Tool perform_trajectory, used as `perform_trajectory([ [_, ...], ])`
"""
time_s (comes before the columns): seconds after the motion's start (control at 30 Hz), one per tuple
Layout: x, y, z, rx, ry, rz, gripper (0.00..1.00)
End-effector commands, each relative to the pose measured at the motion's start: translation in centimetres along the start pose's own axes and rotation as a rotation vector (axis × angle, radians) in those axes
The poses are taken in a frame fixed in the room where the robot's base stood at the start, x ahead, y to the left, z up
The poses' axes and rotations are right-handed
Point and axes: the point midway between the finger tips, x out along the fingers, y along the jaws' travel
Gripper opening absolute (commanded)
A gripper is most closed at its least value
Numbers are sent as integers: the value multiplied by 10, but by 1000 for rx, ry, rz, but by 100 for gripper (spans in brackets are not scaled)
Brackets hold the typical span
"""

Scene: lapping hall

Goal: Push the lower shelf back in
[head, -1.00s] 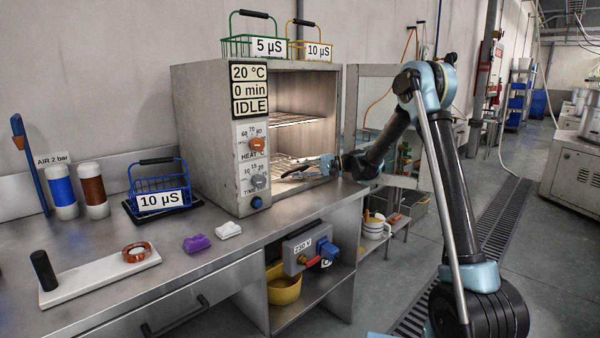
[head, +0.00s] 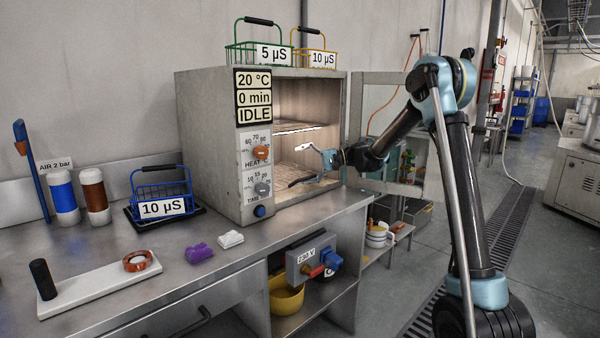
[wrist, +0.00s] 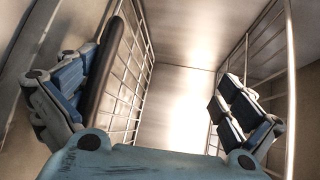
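The oven cabinet (head: 208,148) stands on the bench with its front open. Inside, the lower shelf (head: 285,171), a wire rack, lies below the upper shelf (head: 290,126). My gripper (head: 300,167) is at the opening at about the lower shelf's height, fingers spread one above the other, holding nothing. In the wrist view, my gripper (wrist: 157,72) is open between two wire racks. The left rack (wrist: 135,70) has a dark rounded bar (wrist: 105,70) along its near edge, close beside the left finger. I cannot tell whether they touch. My fingers hide part of the shelf front.
The open oven door (head: 388,130) stands to the right, behind my arm. A green basket (head: 262,44) and a yellow basket (head: 315,60) are on top of the oven. A purple block (head: 200,253) and a white block (head: 230,239) lie on the bench in front.

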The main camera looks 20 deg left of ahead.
Motion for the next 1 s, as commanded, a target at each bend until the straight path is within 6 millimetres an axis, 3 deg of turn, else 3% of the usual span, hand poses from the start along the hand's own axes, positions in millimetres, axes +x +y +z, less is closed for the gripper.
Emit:
perform_trajectory([
  [0.03,-15,-43,-14,3,19,-74,81],
  [0.23,-16,-44,-14,2,19,-74,81],
  [0.27,-4,-13,12,-18,16,-2,81],
  [0.47,-7,-14,14,-18,8,-1,81],
  [1.0,-40,-11,12,-18,16,-2,81],
])
